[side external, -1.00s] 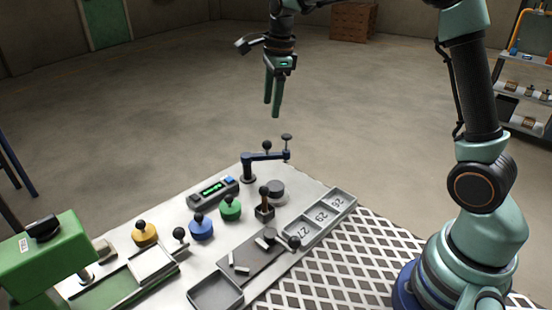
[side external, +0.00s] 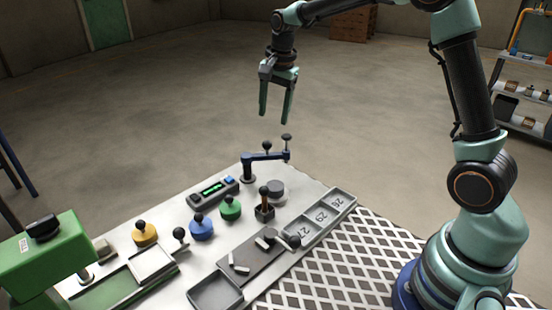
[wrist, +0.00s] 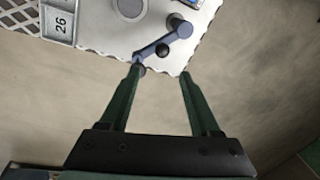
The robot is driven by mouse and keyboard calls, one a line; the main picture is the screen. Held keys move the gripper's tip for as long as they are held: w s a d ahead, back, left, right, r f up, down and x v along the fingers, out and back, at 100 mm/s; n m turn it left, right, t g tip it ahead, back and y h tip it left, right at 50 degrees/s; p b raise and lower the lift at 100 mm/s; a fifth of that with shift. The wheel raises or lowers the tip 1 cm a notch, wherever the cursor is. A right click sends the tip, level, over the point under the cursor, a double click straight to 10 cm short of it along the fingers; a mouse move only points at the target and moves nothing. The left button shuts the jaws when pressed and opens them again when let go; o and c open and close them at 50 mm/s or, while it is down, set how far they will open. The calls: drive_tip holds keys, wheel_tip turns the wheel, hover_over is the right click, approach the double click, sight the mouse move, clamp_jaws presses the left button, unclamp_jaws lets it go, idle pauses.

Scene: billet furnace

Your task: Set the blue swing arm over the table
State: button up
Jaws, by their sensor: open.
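The blue swing arm (side external: 265,156) stands on a dark post at the far corner of the white table (side external: 318,188). It reaches to the right and carries a black ball knob and a disc-topped pin at its free end. In the wrist view the swing arm (wrist: 165,40) lies near the table edge, just beyond the fingertips. My gripper (side external: 275,118) is open and empty, in the air above the swing arm and apart from it. The wrist view shows both green fingers of my gripper (wrist: 162,72) spread, with the arm's free end near the left fingertip.
A numbered tray (side external: 335,203) lies to the right. The air around my gripper is clear.

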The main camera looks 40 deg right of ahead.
sight(268, 141)
drive_tip(key=f, duration=0.3)
drive_tip(key=w+f, duration=0.1)
drive_tip(key=f, duration=0.4)
drive_tip(key=shift+w+a+f, duration=0.25)
drive_tip(key=shift+w+f, duration=0.05)
drive_tip(key=shift+f, duration=0.05)
drive_tip(key=shift+c, duration=0.3)
clamp_jaws()
drive_tip(key=shift+d, duration=0.1)
idle(0.6)
